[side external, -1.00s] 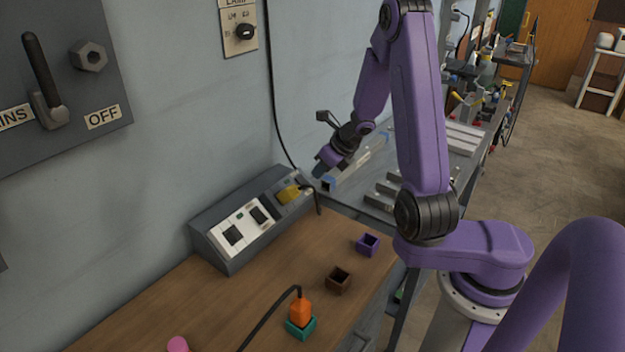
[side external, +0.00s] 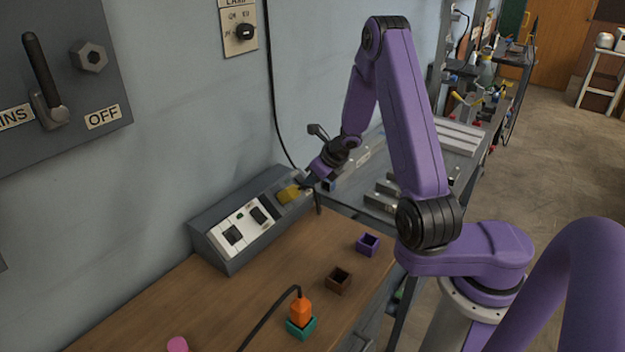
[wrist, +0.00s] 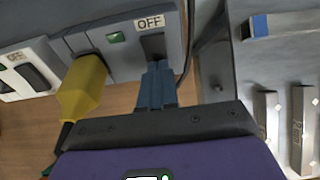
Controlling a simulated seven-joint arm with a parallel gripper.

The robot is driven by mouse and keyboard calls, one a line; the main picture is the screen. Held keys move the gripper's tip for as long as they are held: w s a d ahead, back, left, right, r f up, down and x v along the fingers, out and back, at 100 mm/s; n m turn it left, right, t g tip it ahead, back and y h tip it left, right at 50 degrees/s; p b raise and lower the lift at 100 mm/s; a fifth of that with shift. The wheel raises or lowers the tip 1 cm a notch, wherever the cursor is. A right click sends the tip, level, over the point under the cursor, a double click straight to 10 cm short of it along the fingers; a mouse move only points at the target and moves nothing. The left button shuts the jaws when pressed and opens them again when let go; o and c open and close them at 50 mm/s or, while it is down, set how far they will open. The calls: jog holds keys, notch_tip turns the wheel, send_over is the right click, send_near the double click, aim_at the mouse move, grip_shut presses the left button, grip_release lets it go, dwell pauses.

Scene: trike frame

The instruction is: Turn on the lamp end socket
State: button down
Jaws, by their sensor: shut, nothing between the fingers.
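The socket box (side external: 225,250) is a sloped grey unit against the wall. A yellow plug (side external: 289,194) sits at its far end; the plug also shows in the wrist view (wrist: 82,88). Right of the plug in the wrist view are a green square (wrist: 116,38) and a dark rocker switch (wrist: 154,46) under an OFF label (wrist: 149,22). My gripper (side external: 307,183) is at the far end of the box. Its blue fingers (wrist: 158,68) are shut and empty, with tips at the lower edge of the switch. I cannot tell whether they touch it.
A white panel (side external: 225,224) with dark switches is on the box's near half. A purple cup (side external: 368,243), a brown cup (side external: 339,279) and an orange plug (side external: 301,311) in a teal holder stand on the wooden bench. A black cable (side external: 277,110) hangs down the wall behind.

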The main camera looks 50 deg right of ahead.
jog(key=shift+a+f, duration=0.1)
jog(key=shift+w+a+f+t, duration=0.1)
jog(key=shift+a+f+t, duration=0.1)
jog(key=shift+t, duration=0.3)
jog(key=shift+r, duration=0.1)
jog(key=shift+r, duration=0.75)
jog(key=shift+d, duration=0.1)
